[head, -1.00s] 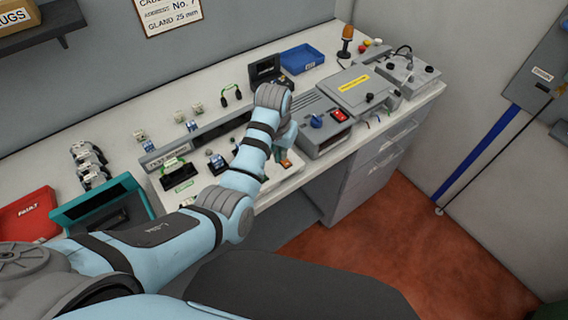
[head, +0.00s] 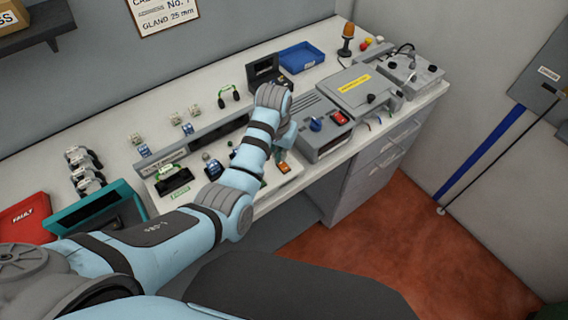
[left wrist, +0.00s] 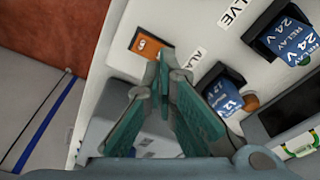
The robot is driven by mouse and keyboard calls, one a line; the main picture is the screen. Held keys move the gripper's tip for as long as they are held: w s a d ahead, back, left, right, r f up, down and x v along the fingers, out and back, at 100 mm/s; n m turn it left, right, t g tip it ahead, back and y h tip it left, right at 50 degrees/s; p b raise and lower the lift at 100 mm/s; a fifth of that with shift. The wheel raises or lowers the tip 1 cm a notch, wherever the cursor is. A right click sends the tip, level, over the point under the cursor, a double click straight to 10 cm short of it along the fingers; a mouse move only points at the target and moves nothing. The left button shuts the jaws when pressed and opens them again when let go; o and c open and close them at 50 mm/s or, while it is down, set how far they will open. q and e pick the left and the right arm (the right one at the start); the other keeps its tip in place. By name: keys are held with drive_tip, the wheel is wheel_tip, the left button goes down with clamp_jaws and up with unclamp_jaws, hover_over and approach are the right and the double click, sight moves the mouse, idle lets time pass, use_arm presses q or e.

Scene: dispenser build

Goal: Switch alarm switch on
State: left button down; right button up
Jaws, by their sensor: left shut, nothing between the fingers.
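The alarm switch, a small orange rocker (left wrist: 150,47) in a dark frame, sits on the white panel, with a partly hidden label starting "ALA" beside it. It also shows as a small orange patch on the front of the panel in the head view (head: 284,167). My left gripper (left wrist: 168,64) is shut and empty, its teal fingers pointing at the panel. In the left wrist view its tips appear just beside the switch's lower right corner. I cannot tell whether they touch the panel. In the head view my left arm largely hides the gripper. My right gripper is not in view.
Blue relays (left wrist: 222,90) sit on the panel near the fingers. A grey unit with a blue knob and red switch (head: 339,117) stands to the right of the panel. A red bin (head: 24,218) is at left.

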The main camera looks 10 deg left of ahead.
sight(281, 163)
use_arm(q)
drive_tip(key=shift+s, duration=0.2)
drive_tip(key=shift+f+b, duration=0.5)
drive_tip(key=shift+f, duration=0.45)
idle(0.4)
wheel_tip(281, 163, up, 3)
drive_tip(key=shift+f+p, duration=0.1)
drive_tip(key=shift+p, duration=1.15)
drive_tip(key=shift+w+r, duration=0.1)
drive_tip(key=shift+r, duration=2.05)
